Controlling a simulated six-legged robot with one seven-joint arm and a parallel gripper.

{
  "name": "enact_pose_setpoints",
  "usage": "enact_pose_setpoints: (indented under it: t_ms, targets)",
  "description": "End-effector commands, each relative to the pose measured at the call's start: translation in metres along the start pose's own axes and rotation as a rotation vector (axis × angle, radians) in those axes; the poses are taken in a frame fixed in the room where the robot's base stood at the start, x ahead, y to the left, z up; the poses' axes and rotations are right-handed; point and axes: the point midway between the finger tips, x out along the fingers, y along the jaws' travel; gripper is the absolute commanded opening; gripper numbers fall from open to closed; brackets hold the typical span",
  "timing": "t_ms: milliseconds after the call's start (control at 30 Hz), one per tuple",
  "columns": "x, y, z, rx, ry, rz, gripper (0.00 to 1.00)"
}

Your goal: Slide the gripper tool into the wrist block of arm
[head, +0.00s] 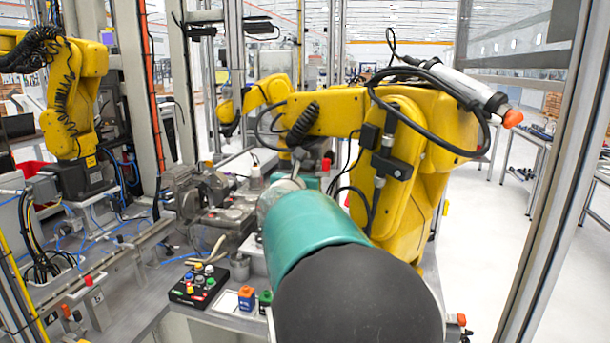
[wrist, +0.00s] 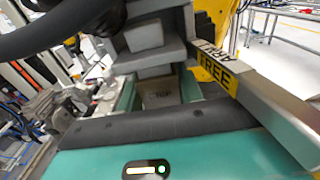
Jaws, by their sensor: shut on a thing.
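My gripper (wrist: 158,92) shows in the wrist view, with teal fingers either side of a grey piece marked "TOP" (wrist: 160,94), which appears to be the gripper tool. The gripper is shut on it. Just beyond is a stepped grey block (wrist: 150,55), perhaps the wrist block; whether the two touch cannot be told. In the head view my teal and black arm reaches forward to the yellow arm (head: 405,190). A metallic piece (head: 283,187) shows at my arm's far end; my fingers are mostly hidden there.
A grey bar (wrist: 275,110) with a yellow "FREE" label (wrist: 216,72) runs close on the right in the wrist view. A black button box (head: 199,285) and small orange and green blocks stand left of my arm. Another yellow arm (head: 75,95) is at far left.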

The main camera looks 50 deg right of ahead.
Motion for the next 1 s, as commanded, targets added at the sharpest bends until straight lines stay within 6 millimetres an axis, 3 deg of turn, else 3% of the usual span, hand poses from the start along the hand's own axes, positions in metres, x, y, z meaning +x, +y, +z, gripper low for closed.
enact_pose_setpoints:
  t_ms: [1000]
  targets:
    - [0.016,-0.001,0.002,0.001,-0.003,-0.002,0.0]
